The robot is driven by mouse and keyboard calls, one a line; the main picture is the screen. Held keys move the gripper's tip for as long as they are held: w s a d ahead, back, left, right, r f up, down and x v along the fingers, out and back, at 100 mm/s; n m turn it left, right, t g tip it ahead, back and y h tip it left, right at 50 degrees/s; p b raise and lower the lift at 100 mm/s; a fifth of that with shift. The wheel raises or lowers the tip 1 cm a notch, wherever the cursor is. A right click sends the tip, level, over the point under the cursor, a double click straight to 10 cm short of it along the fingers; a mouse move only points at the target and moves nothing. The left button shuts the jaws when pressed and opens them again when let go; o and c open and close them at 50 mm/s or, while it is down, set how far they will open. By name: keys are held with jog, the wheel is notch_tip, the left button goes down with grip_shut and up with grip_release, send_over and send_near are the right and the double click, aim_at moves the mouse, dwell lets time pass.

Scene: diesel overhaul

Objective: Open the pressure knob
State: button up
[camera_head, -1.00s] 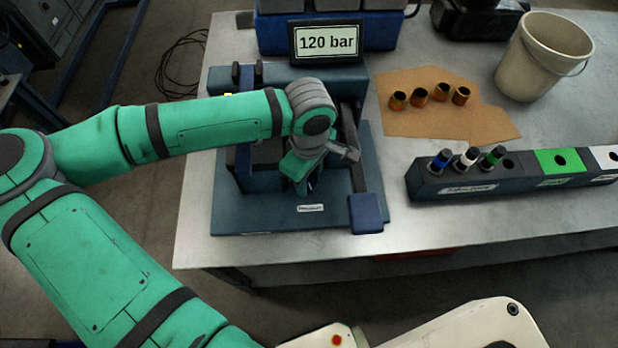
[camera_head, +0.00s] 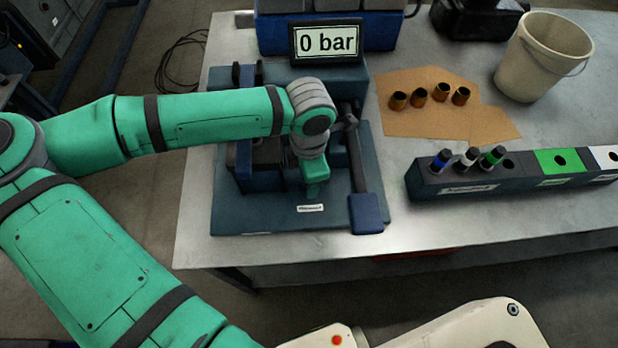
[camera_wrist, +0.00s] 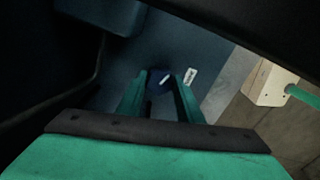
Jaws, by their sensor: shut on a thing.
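The pressure knob (camera_wrist: 158,80) shows in the wrist view as a dark blue round knob with a white mark. It sits between the two green fingers of my gripper (camera_wrist: 157,97), which is shut on it. In the head view my gripper (camera_head: 314,188) points down at the blue press unit (camera_head: 258,222), and the knob is hidden behind it. The display (camera_head: 327,41) behind the unit reads "0 bar".
A lever with a blue end block (camera_head: 366,214) stands just right of my gripper. Further right are brass sleeves (camera_head: 419,96) on cardboard (camera_head: 420,125), a dark rack (camera_head: 455,191) with colour-banded pieces, and a bucket (camera_head: 540,60).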

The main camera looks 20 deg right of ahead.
jog(key=shift+n, duration=1.2)
jog(key=o, duration=1)
jog(key=shift+o, duration=0.2)
jog(key=shift+r, duration=0.1)
notch_tip(320, 180, up, 11)
